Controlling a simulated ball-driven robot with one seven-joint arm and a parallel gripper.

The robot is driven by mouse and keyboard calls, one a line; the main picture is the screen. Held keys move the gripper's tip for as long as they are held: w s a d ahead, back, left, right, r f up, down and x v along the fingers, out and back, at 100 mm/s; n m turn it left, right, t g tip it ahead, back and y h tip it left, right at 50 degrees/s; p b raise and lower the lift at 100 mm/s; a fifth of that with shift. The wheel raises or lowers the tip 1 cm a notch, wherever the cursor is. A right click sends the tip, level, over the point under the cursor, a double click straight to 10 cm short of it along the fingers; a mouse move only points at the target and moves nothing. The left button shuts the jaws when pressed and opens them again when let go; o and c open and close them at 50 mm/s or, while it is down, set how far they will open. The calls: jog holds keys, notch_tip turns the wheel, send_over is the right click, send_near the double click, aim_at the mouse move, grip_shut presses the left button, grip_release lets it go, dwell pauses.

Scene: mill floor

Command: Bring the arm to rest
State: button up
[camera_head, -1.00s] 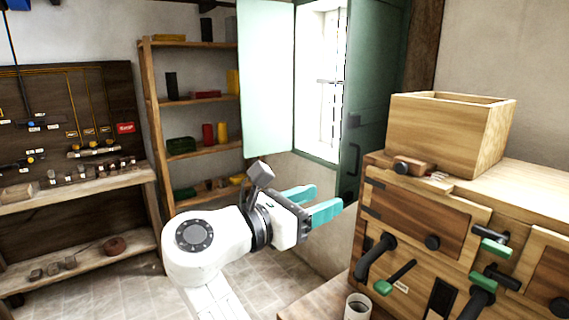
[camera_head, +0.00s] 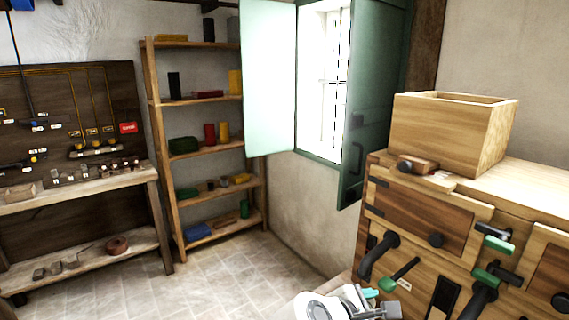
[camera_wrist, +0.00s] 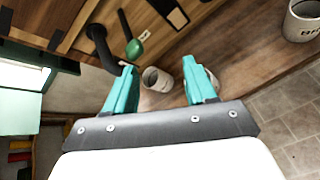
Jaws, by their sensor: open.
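My gripper (camera_wrist: 160,90) has two teal fingers, spread apart with nothing between them. In the wrist view a white cup (camera_wrist: 157,79) stands on the wooden surface beyond the fingers, apart from them. In the head view my arm is low at the bottom edge, and only part of the wrist and a bit of teal finger (camera_head: 370,293) show beside the wooden cabinet (camera_head: 415,222).
The cabinet has black and green handles (camera_head: 404,272) on its front and an open wooden box (camera_head: 447,135) on top. In the wrist view a larger cup (camera_wrist: 303,22) stands at the top right. Shelves (camera_head: 203,96), a tool board (camera_head: 75,110) and free tiled floor (camera_head: 235,268) lie left.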

jog(key=s+d+f+m+g+y, duration=0.2)
jog(key=s+d+f+m, duration=0.2)
jog(key=s+f, duration=0.35)
jog(key=s+d+f+m+g+y, duration=0.25)
jog(key=s+d+f+m, duration=0.2)
jog(key=s+f, duration=0.35)
jog(key=s+d+f+m+y, duration=0.1)
jog(key=s+f+m+y, duration=0.1)
jog(key=s+m, duration=0.3)
jog(key=s+f+m+g+y, duration=0.1)
jog(key=s+f+m+y, duration=0.2)
jog(key=s, duration=1.1)
jog(key=f+m, duration=0.1)
jog(key=m, duration=0.1)
jog(key=shift+d+f+m, duration=0.35)
jog(key=shift+d, duration=0.05)
